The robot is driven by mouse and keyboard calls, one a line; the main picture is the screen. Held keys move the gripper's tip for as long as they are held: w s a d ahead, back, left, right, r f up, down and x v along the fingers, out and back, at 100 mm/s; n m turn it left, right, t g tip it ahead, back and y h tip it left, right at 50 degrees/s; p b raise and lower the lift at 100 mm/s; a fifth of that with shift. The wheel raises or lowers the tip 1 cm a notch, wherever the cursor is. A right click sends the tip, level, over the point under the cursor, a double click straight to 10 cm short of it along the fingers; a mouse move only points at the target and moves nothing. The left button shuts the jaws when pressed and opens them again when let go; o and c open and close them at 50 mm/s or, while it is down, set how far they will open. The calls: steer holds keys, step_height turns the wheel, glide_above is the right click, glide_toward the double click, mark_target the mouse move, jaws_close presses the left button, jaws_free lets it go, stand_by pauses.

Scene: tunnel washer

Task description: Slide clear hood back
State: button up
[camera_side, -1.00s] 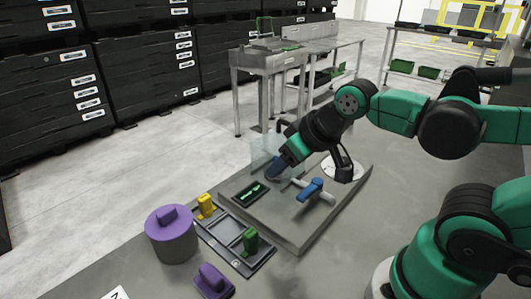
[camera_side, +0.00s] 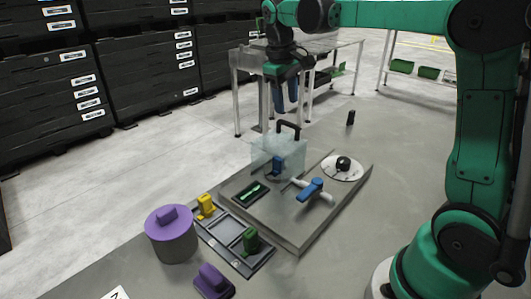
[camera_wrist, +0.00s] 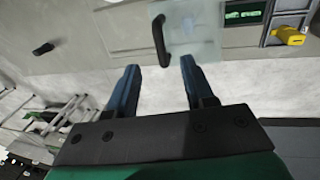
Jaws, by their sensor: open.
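The clear hood (camera_side: 265,151) is a see-through box with a black handle (camera_side: 289,127) on top. It sits at the back left part of the grey panel, over a blue part (camera_side: 277,166) that shows through it. In the wrist view the hood (camera_wrist: 200,35) and its handle (camera_wrist: 160,40) lie ahead of the fingers. My gripper (camera_side: 286,106) has blue fingers pointing down, above and behind the hood and apart from it. In the wrist view my gripper (camera_wrist: 158,62) is open, with nothing between its fingers.
On the panel are a blue T-handle (camera_side: 311,189), a white dial with a black knob (camera_side: 343,165) and a green-marked slot (camera_side: 251,191). A tray (camera_side: 222,237) holds yellow and green pieces. A purple-lidded canister (camera_side: 171,238) and a purple piece (camera_side: 212,281) stand in front.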

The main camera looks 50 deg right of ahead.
mark_target(287, 123)
steer(key=shift+d+f, duration=0.25)
steer(key=shift+f, duration=0.9)
steer(key=shift+d+f, duration=0.2)
steer(key=shift+f, duration=0.9)
jaws_close()
